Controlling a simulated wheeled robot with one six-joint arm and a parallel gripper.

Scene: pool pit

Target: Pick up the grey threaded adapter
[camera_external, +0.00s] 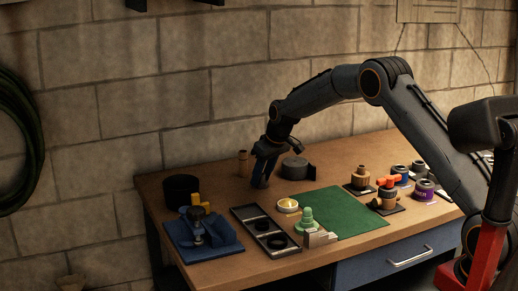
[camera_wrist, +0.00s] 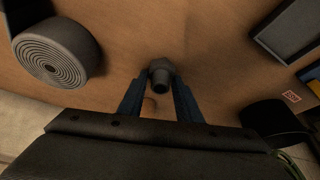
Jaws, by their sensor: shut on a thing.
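The grey threaded adapter (camera_wrist: 161,70) shows in the wrist view, upper middle, as a short dark grey piece with a round end. My gripper (camera_wrist: 159,88) has its two blue fingers on either side of it, shut on it. There the adapter is too small or hidden to make out. Whether it touches the bench or hangs just above it, I cannot tell.
A grey coiled roll (camera_wrist: 52,55) lies close by, also in the external view (camera_external: 294,169). A tan cylinder (camera_external: 243,163) stands behind my gripper.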

